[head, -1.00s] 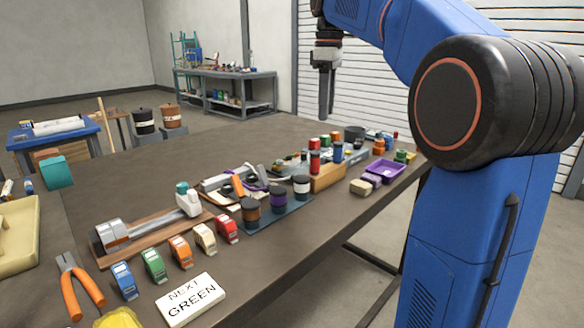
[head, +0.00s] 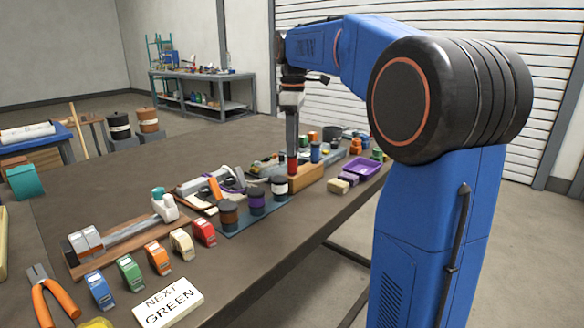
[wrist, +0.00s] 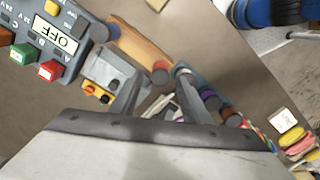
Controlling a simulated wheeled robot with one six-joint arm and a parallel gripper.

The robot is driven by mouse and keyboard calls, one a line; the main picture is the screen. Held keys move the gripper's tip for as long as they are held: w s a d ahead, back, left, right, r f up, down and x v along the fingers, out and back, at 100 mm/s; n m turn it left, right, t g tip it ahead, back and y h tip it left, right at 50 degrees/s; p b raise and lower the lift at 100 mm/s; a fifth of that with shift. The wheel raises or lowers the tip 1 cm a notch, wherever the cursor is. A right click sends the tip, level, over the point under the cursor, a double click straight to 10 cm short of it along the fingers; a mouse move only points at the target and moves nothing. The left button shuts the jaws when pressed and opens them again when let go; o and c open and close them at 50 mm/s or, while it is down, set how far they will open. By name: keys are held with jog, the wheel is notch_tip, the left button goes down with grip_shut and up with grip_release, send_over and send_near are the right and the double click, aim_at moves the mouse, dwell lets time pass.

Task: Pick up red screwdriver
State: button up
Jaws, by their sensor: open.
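The red screwdriver (head: 292,165) appears as a red handle standing upright at the near-left end of a wooden block (head: 305,180) in the head view. Its round top (wrist: 160,70) also shows in the wrist view, between the tips of my fingers. My gripper (head: 292,146) points straight down over it. In the wrist view my gripper (wrist: 158,84) is open, with one finger on each side of the red handle. I cannot tell whether either finger touches it. The screwdriver's lower part is hidden.
A blue handle (head: 315,152) stands in the same block. Spools (head: 256,201) stand close by on the left. A purple tray (head: 362,168) lies to the right. A control box with an OFF label (wrist: 55,45) is near my gripper. The table's front edge is close.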

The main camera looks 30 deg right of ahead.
aim_at(292, 160)
jog(key=shift+a+f, duration=0.1)
jog(key=shift+f, duration=2.85)
grip_shut()
